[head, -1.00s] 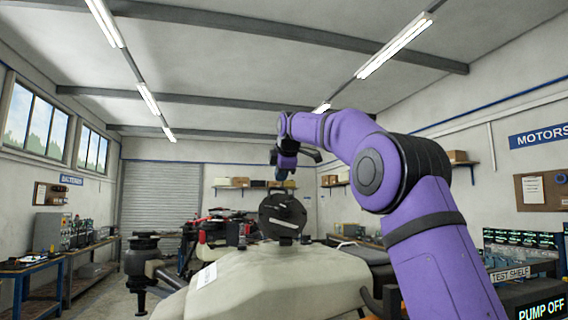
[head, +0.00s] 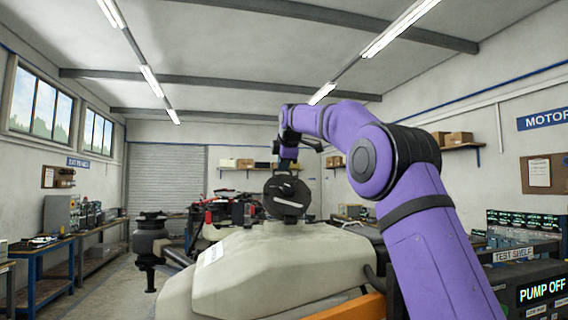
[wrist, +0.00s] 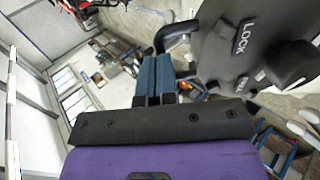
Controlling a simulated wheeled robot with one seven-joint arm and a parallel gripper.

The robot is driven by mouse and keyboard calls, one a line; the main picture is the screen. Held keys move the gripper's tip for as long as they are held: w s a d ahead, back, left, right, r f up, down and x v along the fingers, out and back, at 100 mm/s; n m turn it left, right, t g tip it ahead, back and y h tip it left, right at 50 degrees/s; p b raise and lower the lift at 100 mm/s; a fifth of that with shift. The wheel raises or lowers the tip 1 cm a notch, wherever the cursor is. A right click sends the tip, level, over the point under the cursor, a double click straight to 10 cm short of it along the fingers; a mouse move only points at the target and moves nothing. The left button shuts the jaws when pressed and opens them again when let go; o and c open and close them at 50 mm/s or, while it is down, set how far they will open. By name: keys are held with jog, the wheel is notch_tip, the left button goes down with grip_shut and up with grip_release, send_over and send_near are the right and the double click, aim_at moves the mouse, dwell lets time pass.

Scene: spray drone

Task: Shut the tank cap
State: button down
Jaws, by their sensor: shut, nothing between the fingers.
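The tank cap (head: 287,197) is a black round disc standing raised on edge above the top of the cream tank (head: 260,265). In the wrist view the cap (wrist: 222,40) fills the upper right, with the word LOCK and a dark knob on its face. My gripper (head: 287,163) is just above the cap's upper edge in the head view. In the wrist view its blue fingers (wrist: 153,72) are together and empty, left of the cap and beside a bent black handle (wrist: 178,35). I cannot tell whether they touch it.
The drone's dark arm and motor (head: 150,240) stick out left of the tank. An orange bar (head: 350,306) shows at the lower front. A test shelf with lit screens (head: 522,225) stands at the right, and a workbench (head: 45,255) at the left. The floor at left is partly clear.

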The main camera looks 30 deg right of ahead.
jog(key=x, duration=0.5)
jog(key=s+f+x, duration=0.1)
jog(key=x, duration=0.5)
jog(key=f+x, duration=0.1)
jog(key=x, duration=0.4)
jog(key=shift+a+f, duration=0.2)
jog(key=shift+w+f+g, duration=0.1)
jog(key=shift+f+g, duration=0.7)
jog(key=shift+f, duration=0.15)
jog(key=v, duration=1)
jog(key=shift+s+d+r, duration=0.15)
jog(key=shift+s+r, duration=0.15)
